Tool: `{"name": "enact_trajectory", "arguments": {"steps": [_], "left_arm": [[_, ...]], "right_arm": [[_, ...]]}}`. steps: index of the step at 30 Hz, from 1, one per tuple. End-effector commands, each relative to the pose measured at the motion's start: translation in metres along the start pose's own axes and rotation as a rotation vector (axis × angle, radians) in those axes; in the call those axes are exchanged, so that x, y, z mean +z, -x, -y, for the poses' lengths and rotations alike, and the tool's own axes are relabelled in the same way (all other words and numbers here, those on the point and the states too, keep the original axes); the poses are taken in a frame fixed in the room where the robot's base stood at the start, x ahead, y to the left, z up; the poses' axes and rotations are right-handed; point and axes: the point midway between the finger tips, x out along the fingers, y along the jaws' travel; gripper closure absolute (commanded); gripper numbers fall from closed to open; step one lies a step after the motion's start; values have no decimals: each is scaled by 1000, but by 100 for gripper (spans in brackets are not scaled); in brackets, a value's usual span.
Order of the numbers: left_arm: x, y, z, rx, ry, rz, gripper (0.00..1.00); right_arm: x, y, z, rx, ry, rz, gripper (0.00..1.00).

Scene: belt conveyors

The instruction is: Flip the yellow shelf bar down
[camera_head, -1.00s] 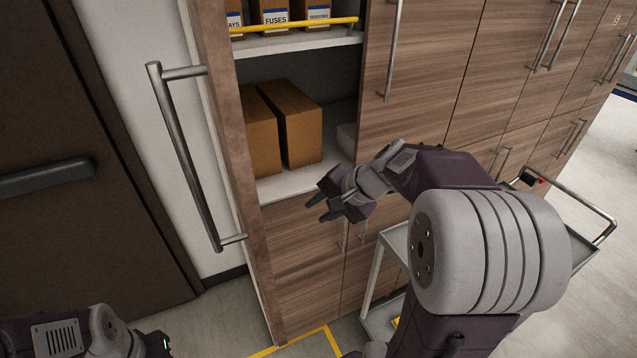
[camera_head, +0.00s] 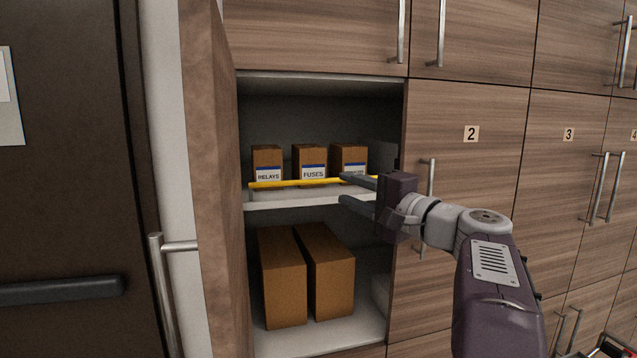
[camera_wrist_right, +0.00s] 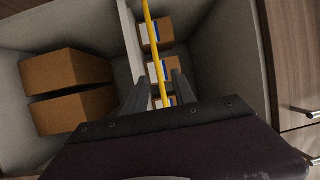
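The yellow shelf bar (camera_head: 295,183) runs level across the front of the upper shelf, before the labelled boxes. It also shows in the right wrist view (camera_wrist_right: 150,32), running between the fingers of my right gripper. My right gripper (camera_head: 343,188) is open at the right part of the bar, one finger above it and one below in the head view. In the wrist view (camera_wrist_right: 157,80) the fingers stand apart on either side of the bar, with gaps; I cannot tell whether either touches it. My left gripper is not in view.
Boxes marked relays (camera_head: 267,163), fuses (camera_head: 310,163) and a third (camera_head: 348,160) stand behind the bar. Two larger brown boxes (camera_head: 283,280) stand on the lower shelf (camera_head: 350,335). An open cabinet door (camera_head: 212,200) is at left; closed door 2 (camera_head: 470,170) is at right.

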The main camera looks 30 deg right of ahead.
Motion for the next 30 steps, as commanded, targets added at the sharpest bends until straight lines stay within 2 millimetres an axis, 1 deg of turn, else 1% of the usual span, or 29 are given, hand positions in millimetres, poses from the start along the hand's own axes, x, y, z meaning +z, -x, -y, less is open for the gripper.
{"name": "enact_trajectory", "arguments": {"steps": [1,6,9,12,16,23,24,26,27,30], "left_arm": [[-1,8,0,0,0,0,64],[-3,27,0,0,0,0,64],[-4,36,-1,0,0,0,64],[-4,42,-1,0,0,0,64],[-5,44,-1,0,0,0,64],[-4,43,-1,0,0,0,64],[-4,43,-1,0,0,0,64],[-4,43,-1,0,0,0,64],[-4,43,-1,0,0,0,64],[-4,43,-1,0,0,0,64]], "right_arm": [[0,-8,3,2,-3,3,68],[1,-45,4,5,-7,6,68],[1,-64,4,4,-6,4,68],[0,-78,3,3,-4,2,68],[0,-86,0,4,-4,1,68],[0,-86,-2,3,-3,-1,68],[0,-86,-2,3,-3,-1,79],[0,-86,-2,3,-3,-1,96],[0,-86,-2,3,-3,-1,100],[0,-86,-2,4,-3,-1,100]]}}
